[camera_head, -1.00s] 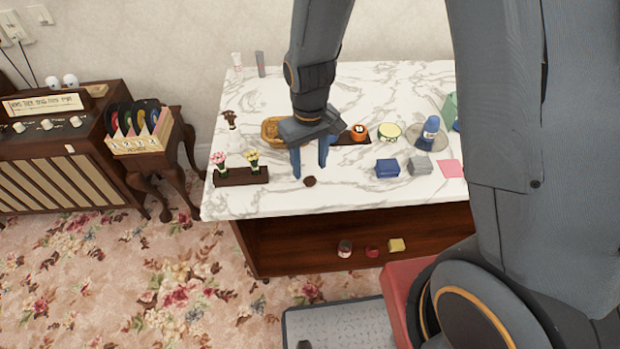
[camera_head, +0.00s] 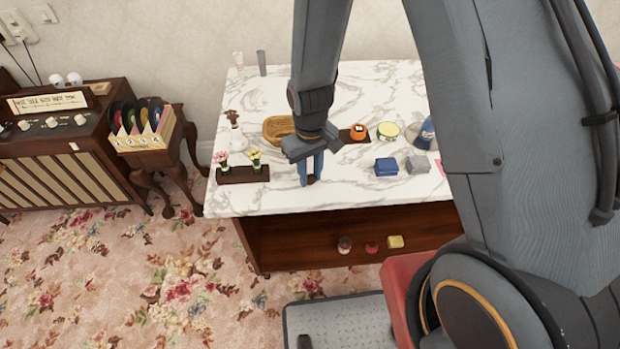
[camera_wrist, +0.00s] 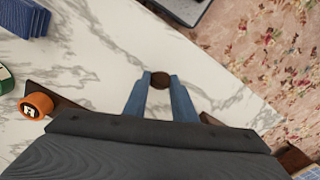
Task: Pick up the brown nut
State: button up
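The brown nut (camera_head: 312,179) is a small, dark, round thing near the front edge of the marble-topped table (camera_head: 375,194). My gripper (camera_head: 311,176) points down over it, with its blue fingers close together. In the wrist view, the nut (camera_wrist: 160,81) sits between the two fingertips (camera_wrist: 161,77), which appear to press on it from both sides. The fingers partly cover the nut in the head view. It is at or very near the tabletop; I cannot tell whether it is clear of it.
A dark planter with flowers (camera_head: 243,175) stands left of my gripper. A woven basket (camera_head: 276,128) is behind it. A blue box (camera_head: 386,167), a grey box (camera_head: 417,165) and an orange object (camera_head: 358,131) are to the right. The marble in front is clear.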

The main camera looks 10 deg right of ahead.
jog(key=shift+c, duration=0.9)
jog(key=shift+r, duration=0.15)
